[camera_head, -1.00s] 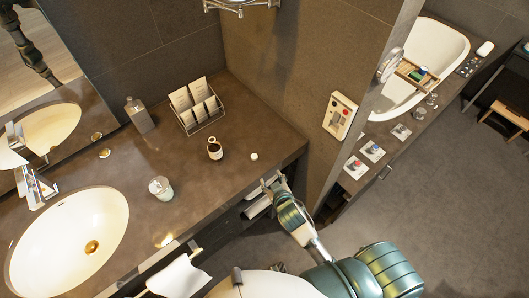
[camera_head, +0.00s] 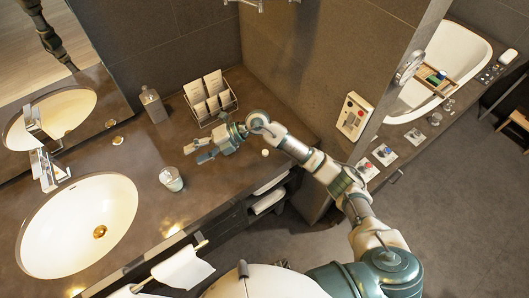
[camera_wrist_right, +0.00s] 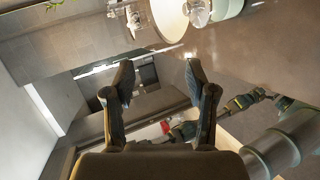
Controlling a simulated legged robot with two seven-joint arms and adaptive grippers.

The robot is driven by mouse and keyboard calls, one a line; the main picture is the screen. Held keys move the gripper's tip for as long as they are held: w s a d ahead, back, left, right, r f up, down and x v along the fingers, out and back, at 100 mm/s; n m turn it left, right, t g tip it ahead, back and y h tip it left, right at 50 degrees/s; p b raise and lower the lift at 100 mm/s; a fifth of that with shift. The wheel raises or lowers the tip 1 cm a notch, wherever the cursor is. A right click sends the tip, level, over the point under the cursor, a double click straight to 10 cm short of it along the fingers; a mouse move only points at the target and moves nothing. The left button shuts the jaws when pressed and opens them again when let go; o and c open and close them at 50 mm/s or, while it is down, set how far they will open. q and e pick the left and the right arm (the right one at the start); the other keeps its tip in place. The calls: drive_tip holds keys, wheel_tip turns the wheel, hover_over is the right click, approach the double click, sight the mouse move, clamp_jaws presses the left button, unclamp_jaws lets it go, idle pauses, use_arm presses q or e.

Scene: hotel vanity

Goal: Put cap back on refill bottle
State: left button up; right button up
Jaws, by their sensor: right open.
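A small white cap (camera_head: 265,152) lies on the brown vanity counter (camera_head: 150,160), to the right of my right gripper (camera_head: 198,150) in the head view. My right gripper is over the counter with its fingers apart and nothing visible between them. In the right wrist view, its two dark fingers (camera_wrist_right: 160,78) are spread wide. The small dark refill bottle is not visible now; my right gripper and wrist cover the area where it stood in the earlier head view. My left gripper is not in view.
A glass (camera_head: 171,179) stands left of the gripper, near the sink (camera_head: 75,225). A grey dispenser bottle (camera_head: 152,104) and a wire rack of cards (camera_head: 210,98) stand behind. The side wall (camera_head: 300,70) bounds the counter's right.

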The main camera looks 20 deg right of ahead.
drive_tip(key=w+d+m+h, duration=0.1)
drive_tip(key=w+d+h, duration=0.3)
drive_tip(key=d, duration=0.7)
drive_tip(key=w+d+m+h, duration=0.2)
drive_tip(key=w+d+h, duration=0.1)
drive_tip(key=d+h, duration=0.6)
drive_tip(key=d, duration=0.3)
drive_tip(key=shift+w+d+h, duration=0.15)
drive_tip(key=shift+w+h, duration=0.15)
drive_tip(key=shift+w, duration=0.05)
drive_tip(key=shift+f, duration=0.1)
drive_tip(key=p, duration=0.1)
hover_over(265, 153)
drive_tip(key=w, duration=0.2)
wheel_tip(265, 153, down, 12)
drive_tip(key=shift+s+d+f, duration=0.1)
